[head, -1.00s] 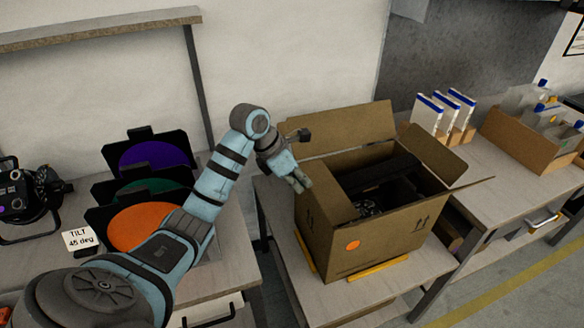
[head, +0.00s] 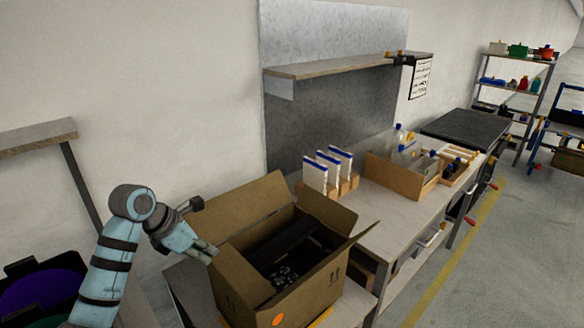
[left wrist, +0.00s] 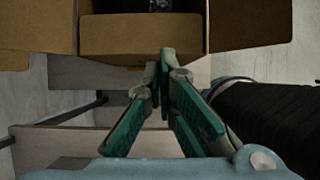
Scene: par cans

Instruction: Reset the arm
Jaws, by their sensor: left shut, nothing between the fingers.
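My left arm comes in from the lower left in the head view, and its gripper (head: 207,252) is at the left side of an open cardboard box (head: 305,292). In the left wrist view the green-padded fingers (left wrist: 165,62) meet at their tips with nothing between them. The box (left wrist: 142,36) lies just beyond the fingertips in that view; I cannot tell whether they touch it. Dark equipment (head: 285,262) lies inside the box. My right gripper is not in view.
A shelf (head: 335,67) hangs above. Coloured discs in dark frames (head: 40,292) stand at lower left. The floor (head: 500,270) at right is clear.

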